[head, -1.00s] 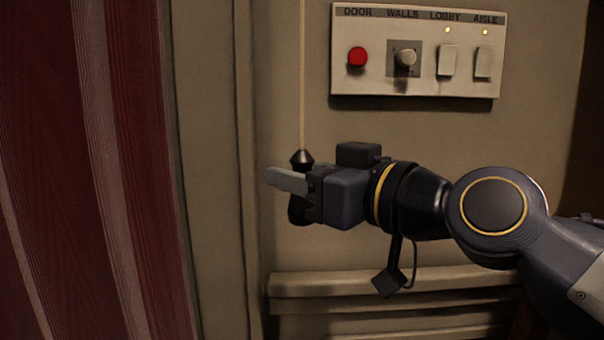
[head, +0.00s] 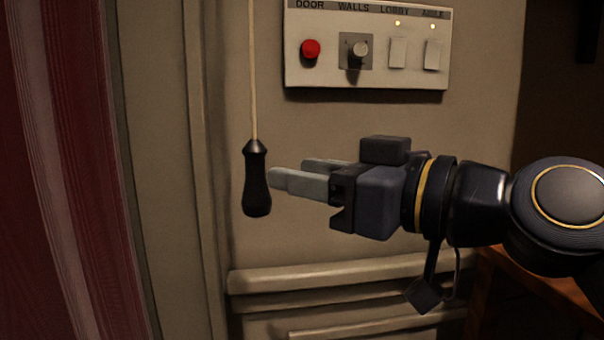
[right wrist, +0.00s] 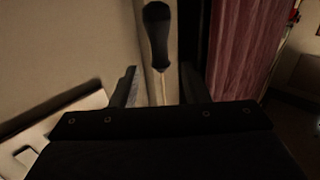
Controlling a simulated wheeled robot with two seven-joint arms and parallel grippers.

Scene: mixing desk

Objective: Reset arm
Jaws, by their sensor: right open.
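My right gripper (head: 288,174) is open and empty in the head view, its two pale fingers pointing left. Its fingertips are just right of a black pull handle (head: 257,180) that hangs on a pale cord (head: 252,70). The handle looks clear of the fingers. In the right wrist view the handle (right wrist: 158,35) appears beyond the open fingers (right wrist: 158,85), with the cord running down between them in the picture. My left gripper is not in view.
A switch panel (head: 367,75) on the wall carries a red DOOR button (head: 311,49), a WALLS knob (head: 358,51) and two lit switches. A red curtain (head: 60,170) is at left. Wall moulding (head: 330,280) runs below my gripper. A wooden surface (head: 520,280) is at lower right.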

